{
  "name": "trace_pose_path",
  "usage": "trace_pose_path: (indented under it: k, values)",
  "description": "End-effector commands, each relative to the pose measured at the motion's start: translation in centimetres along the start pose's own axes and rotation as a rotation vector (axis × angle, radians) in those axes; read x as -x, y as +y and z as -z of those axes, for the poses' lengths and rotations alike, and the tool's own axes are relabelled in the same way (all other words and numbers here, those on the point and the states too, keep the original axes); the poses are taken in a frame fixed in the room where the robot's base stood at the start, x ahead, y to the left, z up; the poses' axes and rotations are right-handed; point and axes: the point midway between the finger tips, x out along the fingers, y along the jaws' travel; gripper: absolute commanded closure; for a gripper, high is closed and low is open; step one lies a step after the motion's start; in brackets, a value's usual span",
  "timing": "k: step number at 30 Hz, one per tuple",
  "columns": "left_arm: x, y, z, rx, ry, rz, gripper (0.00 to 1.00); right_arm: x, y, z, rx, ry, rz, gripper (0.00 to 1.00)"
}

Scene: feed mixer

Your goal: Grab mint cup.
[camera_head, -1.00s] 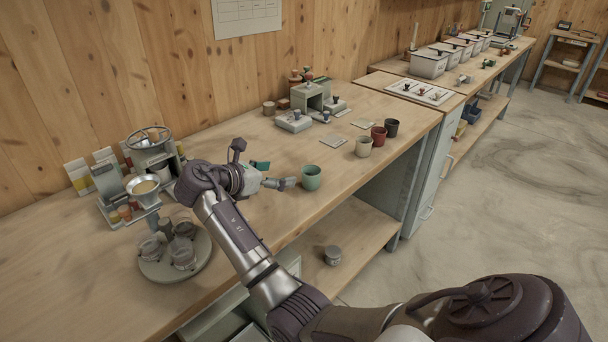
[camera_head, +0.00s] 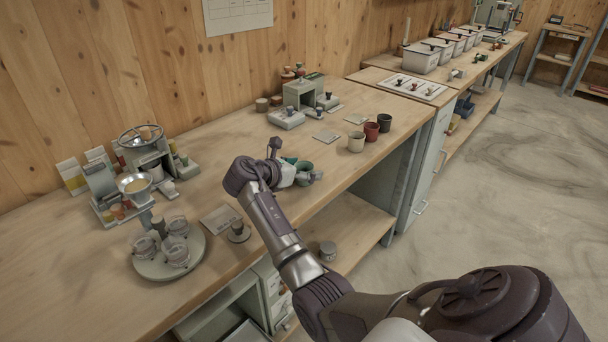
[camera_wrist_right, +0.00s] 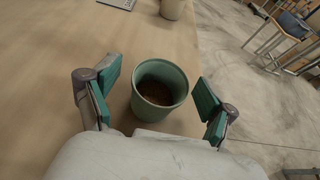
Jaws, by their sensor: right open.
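The mint cup (camera_wrist_right: 158,92) stands upright on the wooden workbench, with something brown inside it. In the right wrist view it sits between the two green-padded fingers of my right gripper (camera_wrist_right: 155,95), with a gap to each finger. My right gripper is open around the cup. In the head view the mint cup (camera_head: 304,167) is partly hidden behind my right gripper (camera_head: 303,173). My left gripper is not in view.
A cream cup (camera_head: 356,142), a red cup (camera_head: 371,131) and a dark cup (camera_head: 384,122) stand farther along the bench (camera_head: 235,138). A round tray (camera_head: 150,268) with glass jars is at the left. The bench's front edge is close to the mint cup.

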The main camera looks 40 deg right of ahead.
Motion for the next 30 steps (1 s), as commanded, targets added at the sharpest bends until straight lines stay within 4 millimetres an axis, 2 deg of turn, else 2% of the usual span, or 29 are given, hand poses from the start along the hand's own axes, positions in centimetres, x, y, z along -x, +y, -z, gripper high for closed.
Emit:
trace_pose_path:
  k: [4,12,15,23,30]
  values:
    - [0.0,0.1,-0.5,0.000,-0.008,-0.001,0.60,0.0,0.0,0.0,-0.001,0.000,0.000,0.18]
    - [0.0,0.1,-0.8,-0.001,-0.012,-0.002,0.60,0.1,0.0,0.0,-0.001,0.000,-0.001,0.63]
    - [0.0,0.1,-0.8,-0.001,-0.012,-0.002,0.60,0.1,0.0,-0.1,-0.001,-0.001,-0.001,0.76]
    - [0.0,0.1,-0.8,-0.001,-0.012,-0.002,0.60,0.1,0.0,-0.2,-0.001,-0.001,-0.001,0.76]
    - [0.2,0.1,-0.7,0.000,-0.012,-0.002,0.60,1.0,0.1,-2.3,-0.004,-0.002,-0.001,0.76]
